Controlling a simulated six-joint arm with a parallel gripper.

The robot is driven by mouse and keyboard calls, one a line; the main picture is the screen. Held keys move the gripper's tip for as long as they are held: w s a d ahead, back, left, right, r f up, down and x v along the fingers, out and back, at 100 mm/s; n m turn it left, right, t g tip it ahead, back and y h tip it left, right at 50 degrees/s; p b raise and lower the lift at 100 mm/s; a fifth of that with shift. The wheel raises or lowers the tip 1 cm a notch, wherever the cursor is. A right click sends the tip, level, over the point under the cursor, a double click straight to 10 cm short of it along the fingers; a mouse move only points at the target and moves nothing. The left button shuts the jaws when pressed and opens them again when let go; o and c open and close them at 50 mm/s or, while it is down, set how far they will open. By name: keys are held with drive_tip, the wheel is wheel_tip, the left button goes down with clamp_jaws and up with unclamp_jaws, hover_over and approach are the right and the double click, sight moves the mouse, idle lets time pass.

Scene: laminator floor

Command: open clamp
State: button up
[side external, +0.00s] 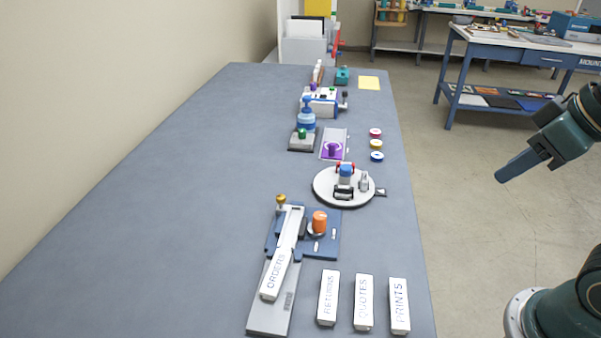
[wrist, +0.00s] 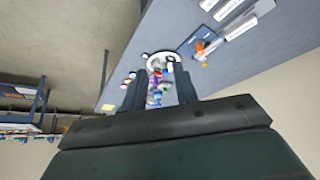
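A blue fixture (side external: 332,243) with an orange knob (side external: 319,219) and a yellow-topped post (side external: 281,200) stands near the front of the grey bench. A white bar labelled ORDERS (side external: 276,278) lies across it at a slant, over a grey plate (side external: 268,316). The fixture looks like the clamp, but I cannot tell for sure or see its jaw state. The orange knob also shows in the wrist view (wrist: 200,47). My gripper (side external: 503,176) is up off the bench's right side, apart from everything. In the wrist view its two fingers (wrist: 160,92) stand apart with nothing held between them.
White bars labelled RETURNS (side external: 328,298), QUOTES (side external: 363,303) and PRINTS (side external: 399,306) lie at the front right. A round white turntable (side external: 325,195) carries small parts. Behind are a purple part (side external: 333,149) and coloured discs (side external: 376,144). The bench's left side is clear.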

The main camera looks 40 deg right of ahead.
drive_tip(key=o, duration=0.4)
drive_tip(key=shift+w+a, duration=0.1)
drive_tip(key=shift+w, duration=0.1)
drive_tip(key=shift+c, duration=0.2)
drive_tip(key=shift+o, duration=0.2)
drive_tip(key=shift+w+a+r+n, duration=0.1)
drive_tip(key=shift+w+r+n, duration=0.05)
drive_tip(key=shift+w+n, duration=0.15)
drive_tip(key=n+g+y, duration=0.5)
drive_tip(key=n+g, duration=0.1)
drive_tip(key=n, duration=1.1)
hover_over(320, 215)
drive_tip(key=d, duration=0.5)
wheel_tip(320, 215, down, 12)
drive_tip(key=shift+h, duration=0.3)
drive_tip(key=x, duration=1.3)
drive_tip(key=shift+w+a+f, duration=0.15)
drive_tip(key=shift+f, duration=0.2)
